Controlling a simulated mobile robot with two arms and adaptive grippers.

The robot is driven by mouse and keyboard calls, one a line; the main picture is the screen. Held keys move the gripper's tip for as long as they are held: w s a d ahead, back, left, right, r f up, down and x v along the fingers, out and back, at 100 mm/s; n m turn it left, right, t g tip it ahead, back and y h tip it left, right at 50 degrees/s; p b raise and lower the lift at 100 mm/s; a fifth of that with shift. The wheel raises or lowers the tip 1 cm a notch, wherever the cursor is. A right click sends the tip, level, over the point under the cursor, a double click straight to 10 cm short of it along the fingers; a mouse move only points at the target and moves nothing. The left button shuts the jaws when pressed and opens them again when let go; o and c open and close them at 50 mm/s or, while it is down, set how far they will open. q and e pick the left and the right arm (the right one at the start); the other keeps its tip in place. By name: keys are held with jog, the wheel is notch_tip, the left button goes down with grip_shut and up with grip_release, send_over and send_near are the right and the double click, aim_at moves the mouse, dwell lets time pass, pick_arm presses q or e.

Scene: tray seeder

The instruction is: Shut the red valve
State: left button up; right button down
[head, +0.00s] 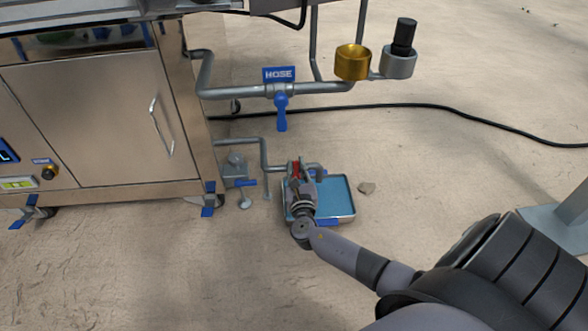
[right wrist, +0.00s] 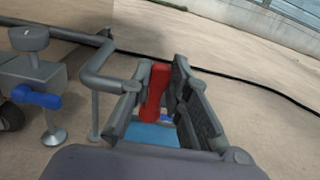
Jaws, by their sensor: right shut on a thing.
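The red valve handle (right wrist: 155,92) stands between the fingers of my right gripper (right wrist: 165,95) in the right wrist view. In the head view only a small red part of the handle (head: 296,169) shows at my right gripper (head: 301,172), low by the grey drain pipe (head: 262,152). The right gripper is shut on the handle. The valve body is mostly hidden behind the fingers. My left gripper does not show in either view.
A blue tray (head: 345,208) lies on the floor under the valve. A blue HOSE valve handle (head: 281,112) hangs from the upper pipe. The steel cabinet (head: 120,120) stands at left, with a blue-tabbed foot (head: 245,184).

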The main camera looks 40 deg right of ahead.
jog(key=shift+d+m, duration=0.15)
jog(key=shift+m, duration=0.15)
jog(key=c, duration=1.5)
grip_release()
jog(key=v, duration=1.2)
jog(key=shift+s, duration=0.15)
